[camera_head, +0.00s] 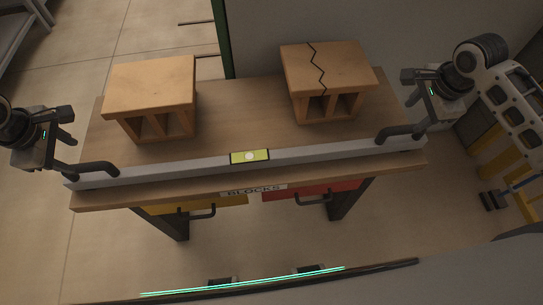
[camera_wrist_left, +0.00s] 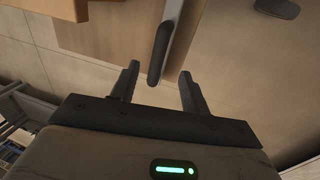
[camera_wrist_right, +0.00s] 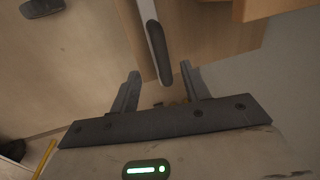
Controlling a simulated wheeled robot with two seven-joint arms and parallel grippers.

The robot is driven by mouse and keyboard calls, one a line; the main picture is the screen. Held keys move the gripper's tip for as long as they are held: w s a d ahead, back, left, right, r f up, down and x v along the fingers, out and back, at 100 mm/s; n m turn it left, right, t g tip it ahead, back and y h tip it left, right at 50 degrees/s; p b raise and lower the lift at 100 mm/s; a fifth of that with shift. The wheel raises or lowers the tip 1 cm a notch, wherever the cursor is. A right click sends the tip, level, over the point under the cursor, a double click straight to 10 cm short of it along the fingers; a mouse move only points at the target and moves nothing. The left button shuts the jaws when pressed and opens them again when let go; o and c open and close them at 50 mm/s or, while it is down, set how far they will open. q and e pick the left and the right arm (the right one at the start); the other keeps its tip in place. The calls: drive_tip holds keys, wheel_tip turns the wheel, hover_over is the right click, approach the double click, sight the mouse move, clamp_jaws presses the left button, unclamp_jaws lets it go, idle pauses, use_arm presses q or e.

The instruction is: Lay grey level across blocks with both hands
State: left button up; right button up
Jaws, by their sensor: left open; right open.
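The grey level (camera_head: 320,154) is a long bar with a yellow-green vial (camera_head: 250,156) in its middle and a dark handle at each end. It lies along the front of the table. The left block (camera_head: 152,88) and the cracked right block (camera_head: 326,70) are orange-brown hollow bricks standing behind it. My left gripper (camera_head: 72,151) is open by the left handle (camera_head: 95,168); in the left wrist view the handle (camera_wrist_left: 158,52) shows between the fingertips, with gaps. My right gripper (camera_head: 401,105) is open above the right handle (camera_head: 400,131); the right wrist view shows that handle (camera_wrist_right: 159,50) between and beyond its fingers.
The wooden table (camera_head: 240,115) has bare room between the blocks. A BLOCKS label (camera_head: 253,190), a yellow drawer (camera_head: 200,205) and a red drawer (camera_head: 310,191) are on its front. A wall stands behind, and yellow equipment (camera_head: 500,165) is at the right.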

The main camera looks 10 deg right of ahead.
sight(90, 166)
use_arm(q)
drive_tip(key=f, duration=0.3)
drive_tip(key=w+f, duration=0.1)
drive_tip(key=f, duration=0.3)
drive_tip(key=w+f, duration=0.1)
drive_tip(key=f, duration=0.2)
drive_tip(key=shift+f, duration=0.15)
use_arm(e)
drive_tip(key=f, duration=0.3)
drive_tip(key=w+f, duration=0.1)
drive_tip(key=f, duration=0.3)
drive_tip(key=w+f, duration=0.1)
drive_tip(key=f, duration=0.2)
drive_tip(key=shift+f, duration=0.2)
use_arm(q)
clamp_jaws()
use_arm(e)
clamp_jaws()
